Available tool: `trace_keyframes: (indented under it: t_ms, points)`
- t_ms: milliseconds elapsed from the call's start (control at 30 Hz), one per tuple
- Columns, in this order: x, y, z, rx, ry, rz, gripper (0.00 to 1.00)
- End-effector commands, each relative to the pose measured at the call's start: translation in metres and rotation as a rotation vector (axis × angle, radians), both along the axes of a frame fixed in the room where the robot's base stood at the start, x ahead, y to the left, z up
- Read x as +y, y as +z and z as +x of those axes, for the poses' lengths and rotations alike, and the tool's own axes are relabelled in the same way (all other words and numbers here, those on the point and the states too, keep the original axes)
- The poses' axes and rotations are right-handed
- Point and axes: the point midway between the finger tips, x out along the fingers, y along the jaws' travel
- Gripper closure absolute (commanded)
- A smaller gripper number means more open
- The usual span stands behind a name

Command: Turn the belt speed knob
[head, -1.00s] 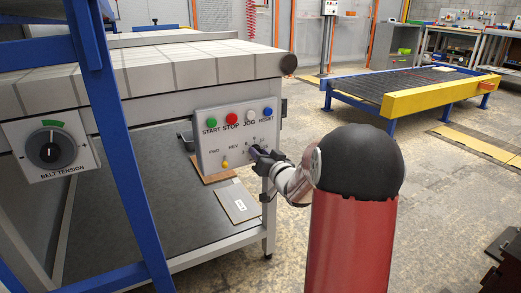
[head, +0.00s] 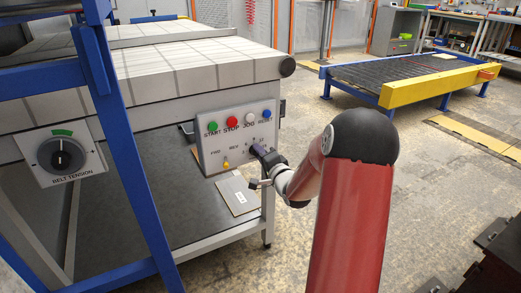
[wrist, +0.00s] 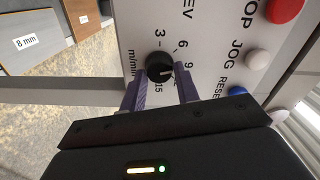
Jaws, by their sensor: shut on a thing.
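The belt speed knob (wrist: 159,68) is a small black round knob on the grey control panel (head: 207,151), with a scale marked m/min around it. In the wrist view it sits between the two fingertips of my gripper (wrist: 160,88), which is shut on it. A pale mark on the knob points right and slightly down, past the 9; the right finger covers part of the scale there.
Green, red (head: 232,121), white and blue buttons line the panel's top, with a yellow selector (head: 226,164) below. Boards (head: 238,195) lie on the shelf below.

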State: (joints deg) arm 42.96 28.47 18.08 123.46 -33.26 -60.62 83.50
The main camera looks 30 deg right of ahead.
Motion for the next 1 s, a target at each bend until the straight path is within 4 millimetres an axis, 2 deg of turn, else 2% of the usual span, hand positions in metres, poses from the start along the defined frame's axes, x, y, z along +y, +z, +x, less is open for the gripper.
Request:
trace_keyframes:
  t_ms: [400, 1000]
  points:
    - [-0.0008, 0.0001, -0.0002, 0.007, -0.001, 0.218, 0.92]
    - [-0.0005, -0.0015, 0.0000, 0.010, 0.000, 0.257, 0.92]
